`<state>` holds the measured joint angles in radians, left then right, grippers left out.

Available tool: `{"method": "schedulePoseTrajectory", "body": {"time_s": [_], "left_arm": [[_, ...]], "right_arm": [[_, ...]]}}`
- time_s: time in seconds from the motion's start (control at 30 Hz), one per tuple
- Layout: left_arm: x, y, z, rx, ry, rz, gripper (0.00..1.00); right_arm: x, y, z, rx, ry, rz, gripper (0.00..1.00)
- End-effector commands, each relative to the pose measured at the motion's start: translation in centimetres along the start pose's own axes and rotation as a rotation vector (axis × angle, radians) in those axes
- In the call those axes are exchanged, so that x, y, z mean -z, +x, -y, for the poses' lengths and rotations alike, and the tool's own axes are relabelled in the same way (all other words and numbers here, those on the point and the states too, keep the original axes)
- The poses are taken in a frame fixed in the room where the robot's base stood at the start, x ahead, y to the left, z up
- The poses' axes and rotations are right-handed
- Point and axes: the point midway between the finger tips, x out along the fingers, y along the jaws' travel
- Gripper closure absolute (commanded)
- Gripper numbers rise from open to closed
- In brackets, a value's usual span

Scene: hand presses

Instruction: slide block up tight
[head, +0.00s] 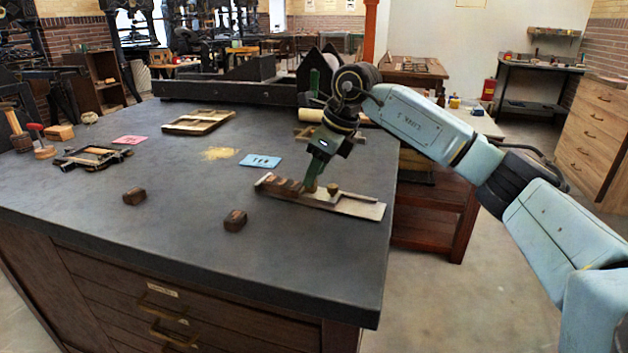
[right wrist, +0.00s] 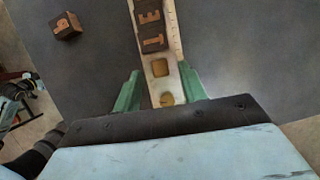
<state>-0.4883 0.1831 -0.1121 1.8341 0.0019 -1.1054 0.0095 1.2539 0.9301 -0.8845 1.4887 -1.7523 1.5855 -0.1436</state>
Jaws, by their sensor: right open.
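A long pale wooden type stick (head: 358,207) lies near the right edge of the grey table. Dark letter blocks (head: 283,185) stand in its left part; the right wrist view shows two letter faces on them (right wrist: 151,28). Below them in that view is a pale slide with a square brass piece (right wrist: 160,68) and a round brass knob (right wrist: 167,99); the knob also shows in the head view (head: 333,188). My right gripper (head: 311,185) is open, its green fingers on either side of the slide. I cannot tell whether they touch it. My left gripper is out of view.
Two loose dark blocks (head: 134,196) (head: 235,221) lie on the table left of the stick. A blue card (head: 260,161), pink card (head: 129,139), and wooden frame (head: 198,122) lie farther back. The table's right edge is close to the stick.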

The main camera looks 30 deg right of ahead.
Motion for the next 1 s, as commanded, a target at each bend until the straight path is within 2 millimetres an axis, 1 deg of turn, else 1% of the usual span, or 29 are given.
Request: {"method": "schedulePoseTrajectory", "body": {"time_s": [0.03, 0.13, 0.47, 0.57, 0.8, 1.0], "left_arm": [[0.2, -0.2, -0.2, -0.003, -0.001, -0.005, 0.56], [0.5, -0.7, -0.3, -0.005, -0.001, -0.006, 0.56], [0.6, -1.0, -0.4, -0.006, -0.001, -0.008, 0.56], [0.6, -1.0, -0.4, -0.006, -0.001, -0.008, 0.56], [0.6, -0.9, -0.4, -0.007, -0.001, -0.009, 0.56], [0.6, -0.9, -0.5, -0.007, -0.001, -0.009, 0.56]], "right_arm": [[0.1, 0.8, 0.0, -0.001, 0.000, -0.002, 0.58], [0.0, 1.4, 0.0, 0.000, 0.001, 0.000, 0.58], [0.0, 1.7, 0.0, 0.000, 0.000, 0.000, 0.58], [0.0, 1.7, 0.0, 0.000, 0.000, 0.000, 0.69], [0.0, 1.7, 0.0, 0.000, 0.000, 0.000, 1.00], [0.0, 1.7, 0.0, -0.001, 0.000, 0.000, 1.00]]}}
